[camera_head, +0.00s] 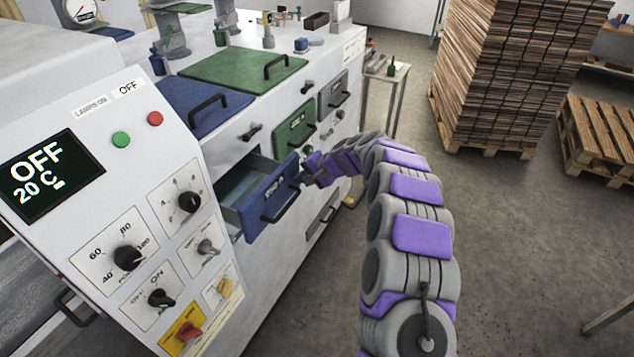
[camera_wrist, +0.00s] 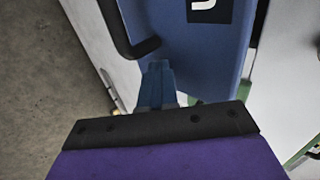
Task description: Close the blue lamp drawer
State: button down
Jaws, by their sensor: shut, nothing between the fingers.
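The blue lamp drawer (camera_head: 262,200) stands pulled out of the white machine front, with its open grey interior (camera_head: 240,183) showing behind the blue face. A black bar handle (camera_head: 281,204) is on its face. My gripper (camera_head: 300,178) is at the right end of the drawer face, close to the handle. In the wrist view my shut blue fingers (camera_wrist: 157,78) point at the blue drawer face (camera_wrist: 205,55), beside the black handle (camera_wrist: 125,30). They hold nothing. I cannot tell whether the fingertips touch the face.
A green drawer (camera_head: 293,129) and a grey drawer (camera_head: 334,92) are in the machine front farther back. A control panel (camera_head: 140,200) with knobs is at the left. Stacked boards (camera_head: 510,70) and pallets (camera_head: 600,130) stand back right. The floor (camera_head: 520,240) at right is mostly clear.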

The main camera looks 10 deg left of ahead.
aim_at(269, 163)
jog(key=w+a+p, duration=0.1)
jog(key=a, duration=0.2)
jog(key=w+a+p, duration=0.1)
jog(key=a, duration=0.3)
jog(key=w+a+p, duration=0.1)
jog(key=a, duration=0.2)
jog(key=shift+w+a+p, duration=0.15)
jog(key=shift+w+p, duration=0.1)
jog(key=shift+p, duration=0.1)
jog(key=shift+w+a+r+p, duration=0.1)
jog(key=shift+w+a+p, duration=0.15)
jog(key=shift+a, duration=0.35)
jog(key=shift+r, duration=0.25)
jog(key=shift+w+d, duration=0.1)
